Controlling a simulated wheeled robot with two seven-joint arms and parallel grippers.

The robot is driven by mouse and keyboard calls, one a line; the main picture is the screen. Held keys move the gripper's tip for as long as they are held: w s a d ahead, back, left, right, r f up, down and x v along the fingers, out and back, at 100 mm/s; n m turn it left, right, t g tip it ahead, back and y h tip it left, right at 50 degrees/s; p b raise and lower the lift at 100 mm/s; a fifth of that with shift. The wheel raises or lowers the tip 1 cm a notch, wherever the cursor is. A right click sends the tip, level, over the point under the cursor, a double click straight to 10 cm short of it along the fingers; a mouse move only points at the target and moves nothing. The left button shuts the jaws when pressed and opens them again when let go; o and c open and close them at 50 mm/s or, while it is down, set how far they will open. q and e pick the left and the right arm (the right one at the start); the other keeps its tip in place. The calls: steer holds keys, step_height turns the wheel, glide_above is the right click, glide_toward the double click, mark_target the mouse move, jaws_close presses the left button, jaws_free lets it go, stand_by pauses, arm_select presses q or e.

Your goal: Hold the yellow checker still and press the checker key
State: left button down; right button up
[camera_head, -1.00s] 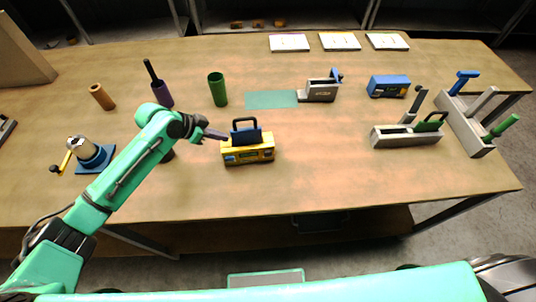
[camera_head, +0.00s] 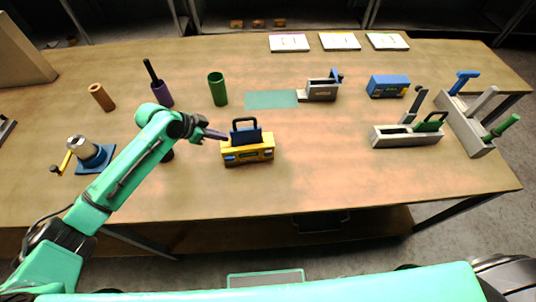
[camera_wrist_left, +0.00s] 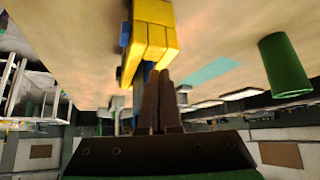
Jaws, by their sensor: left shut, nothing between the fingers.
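The yellow checker (camera_head: 262,154) sits on the table left of centre. A dark blue block (camera_head: 247,137) with a black loop handle stands upright in its top. Small blue parts show on its front face; I cannot tell which part is the checker key. My left gripper (camera_head: 224,136) is shut and empty, its fingertips close to the left side of the blue block. In the left wrist view the shut fingers (camera_wrist_left: 159,105) point towards the yellow checker (camera_wrist_left: 150,38); I cannot tell whether they touch it. My right gripper is out of view.
A green cup (camera_head: 217,90), purple holder (camera_head: 162,93) and brown cylinder (camera_head: 101,97) stand behind and left. A grey press (camera_head: 318,92), a blue box (camera_head: 388,86), a grey fixture (camera_head: 400,137) and a tool rack (camera_head: 470,130) stand right. The table's front middle is clear.

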arm_select(q)
steer(key=shift+f+b, duration=0.55)
steer(key=shift+f, duration=0.3)
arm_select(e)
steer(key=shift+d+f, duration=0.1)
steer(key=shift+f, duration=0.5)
arm_select(q)
steer(key=shift+s+f, duration=0.25)
stand_by(0.4)
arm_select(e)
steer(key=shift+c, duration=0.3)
